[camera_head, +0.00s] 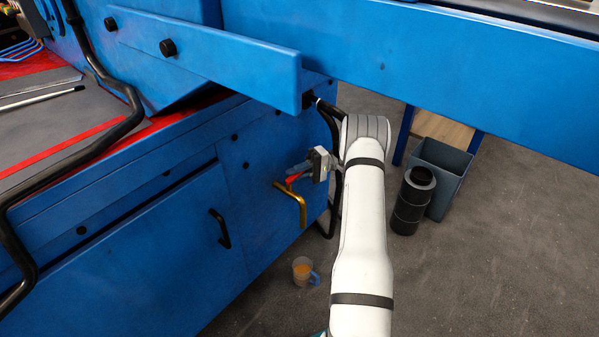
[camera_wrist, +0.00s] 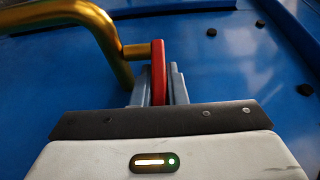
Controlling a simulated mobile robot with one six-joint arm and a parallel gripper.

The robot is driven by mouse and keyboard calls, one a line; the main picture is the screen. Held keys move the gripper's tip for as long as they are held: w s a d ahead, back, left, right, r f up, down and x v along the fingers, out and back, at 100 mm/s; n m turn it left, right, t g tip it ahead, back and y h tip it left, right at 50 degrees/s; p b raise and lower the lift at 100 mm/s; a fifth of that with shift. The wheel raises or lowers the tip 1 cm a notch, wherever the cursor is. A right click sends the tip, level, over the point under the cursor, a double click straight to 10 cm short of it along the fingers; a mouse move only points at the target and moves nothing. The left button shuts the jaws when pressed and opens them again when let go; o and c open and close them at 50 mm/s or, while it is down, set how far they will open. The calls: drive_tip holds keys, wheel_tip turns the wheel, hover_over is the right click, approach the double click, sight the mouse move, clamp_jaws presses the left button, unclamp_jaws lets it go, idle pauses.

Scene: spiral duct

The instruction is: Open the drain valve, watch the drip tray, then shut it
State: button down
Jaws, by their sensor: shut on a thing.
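The drain valve is a brass pipe (camera_head: 301,208) bending down from the side of the blue machine, with a red lever (camera_head: 292,179). My gripper (camera_head: 297,172) is shut on the red lever. In the wrist view the lever (camera_wrist: 158,68) stands between the two grey fingers, and the brass pipe (camera_wrist: 105,38) curves away at upper left. A clear jug (camera_head: 302,268) with a blue handle and amber liquid stands on the floor below the pipe. I cannot make out a drip tray. The pipe's outlet is too small to tell whether anything flows.
The blue machine cabinet (camera_head: 130,250) with a black door handle (camera_head: 220,228) is left of my arm. A blue beam (camera_head: 420,60) crosses above. A black cylinder (camera_head: 413,200) and a grey bin (camera_head: 440,175) stand at right. The floor at lower right is clear.

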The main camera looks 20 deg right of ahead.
drive_tip(key=shift+d, duration=0.2)
drive_tip(key=c, duration=1.7)
unclamp_jaws()
drive_tip(key=shift+w+d, duration=0.1)
drive_tip(key=shift+o, duration=1.3)
